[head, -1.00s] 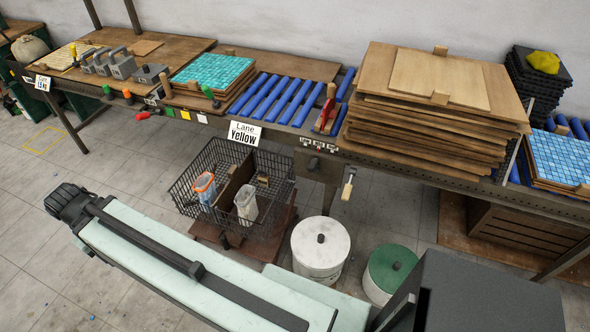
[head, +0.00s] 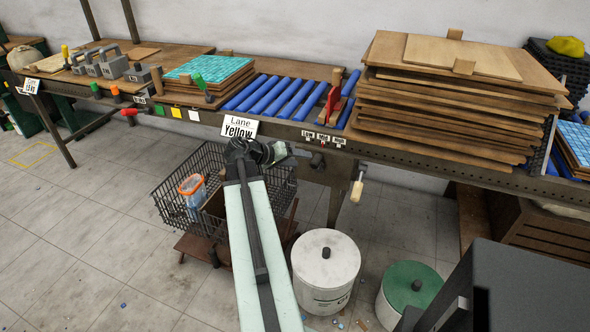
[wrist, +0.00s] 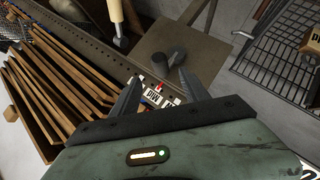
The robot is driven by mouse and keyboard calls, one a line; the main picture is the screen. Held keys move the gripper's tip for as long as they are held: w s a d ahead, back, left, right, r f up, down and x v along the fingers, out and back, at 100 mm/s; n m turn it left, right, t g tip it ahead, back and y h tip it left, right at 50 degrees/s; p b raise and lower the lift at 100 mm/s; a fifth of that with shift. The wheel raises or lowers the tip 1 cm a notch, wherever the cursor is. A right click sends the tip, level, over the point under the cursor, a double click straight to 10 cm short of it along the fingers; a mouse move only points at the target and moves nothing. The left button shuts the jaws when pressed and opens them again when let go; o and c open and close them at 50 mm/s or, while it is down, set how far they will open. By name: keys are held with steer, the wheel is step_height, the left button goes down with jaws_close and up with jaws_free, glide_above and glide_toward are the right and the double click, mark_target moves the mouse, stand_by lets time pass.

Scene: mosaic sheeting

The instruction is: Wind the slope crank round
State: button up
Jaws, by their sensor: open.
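The slope crank (head: 357,188) hangs below the front rail of the bench, with a pale wooden handle pointing down. In the wrist view the crank handle (wrist: 117,14) shows at the top, beyond and left of my fingertips. My gripper (head: 298,153) is in front of the rail, left of the crank and apart from it. In the wrist view my gripper (wrist: 161,78) is open with nothing between its fingers. A dark round knob (wrist: 168,61) on a brown plate (wrist: 205,45) lies just beyond the fingertips.
A label strip (head: 323,137) sits on the rail above the crank. A stack of wooden boards (head: 440,125) stands on the bench. A wire basket (head: 170,205), a white drum (head: 325,270) and a green-lidded drum (head: 412,285) stand below.

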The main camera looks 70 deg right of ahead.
mark_target(313, 161)
steer(key=b+x, duration=0.3)
steer(key=x, duration=0.3)
steer(key=shift+s+d+f+b, duration=0.1)
steer(key=shift+d+f+b, duration=0.15)
steer(key=shift+f+b, duration=0.1)
steer(key=shift+s+d+f, duration=0.1)
steer(key=shift+s+d, duration=0.15)
steer(key=shift+d, duration=0.1)
jaws_close()
